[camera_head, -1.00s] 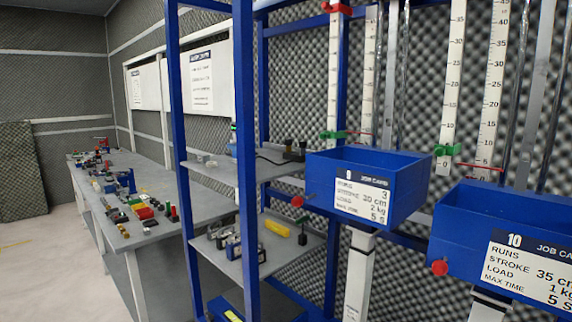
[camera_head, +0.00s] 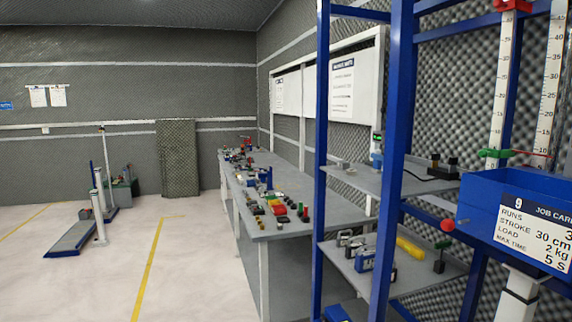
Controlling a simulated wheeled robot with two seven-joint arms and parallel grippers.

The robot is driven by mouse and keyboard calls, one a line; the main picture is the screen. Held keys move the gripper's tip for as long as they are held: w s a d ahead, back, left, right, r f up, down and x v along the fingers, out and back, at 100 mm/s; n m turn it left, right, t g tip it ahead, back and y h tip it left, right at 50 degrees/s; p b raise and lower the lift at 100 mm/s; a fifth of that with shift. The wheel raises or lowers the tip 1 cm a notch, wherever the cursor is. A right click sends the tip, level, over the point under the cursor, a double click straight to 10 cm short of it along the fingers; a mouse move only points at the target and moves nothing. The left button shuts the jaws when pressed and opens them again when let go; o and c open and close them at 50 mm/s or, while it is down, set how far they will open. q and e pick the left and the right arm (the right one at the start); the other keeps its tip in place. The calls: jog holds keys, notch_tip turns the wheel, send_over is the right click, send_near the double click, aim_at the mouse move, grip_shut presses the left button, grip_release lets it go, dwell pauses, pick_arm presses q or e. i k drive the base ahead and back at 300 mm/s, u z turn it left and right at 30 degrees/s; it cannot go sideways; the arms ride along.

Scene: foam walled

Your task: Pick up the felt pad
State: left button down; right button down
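I cannot make out a felt pad in this view. Many small objects (camera_head: 277,210) in red, green, yellow and black lie on the long grey bench (camera_head: 290,228), too small to tell apart. Neither of my grippers is in view.
A blue-framed shelf (camera_head: 395,150) with clamps and a yellow item (camera_head: 410,247) stands close at right. A blue job-card bin (camera_head: 480,200) numbered 9 is at the far right. A low platform with posts (camera_head: 72,238) stands at left. The pale floor (camera_head: 190,270) between is clear.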

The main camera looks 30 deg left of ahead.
aim_at(377, 166)
jog(key=u, duration=1.4)
jog(key=i, duration=1.5)
jog(key=z, duration=0.25)
jog(key=i, duration=1.1)
jog(key=z, duration=1.1)
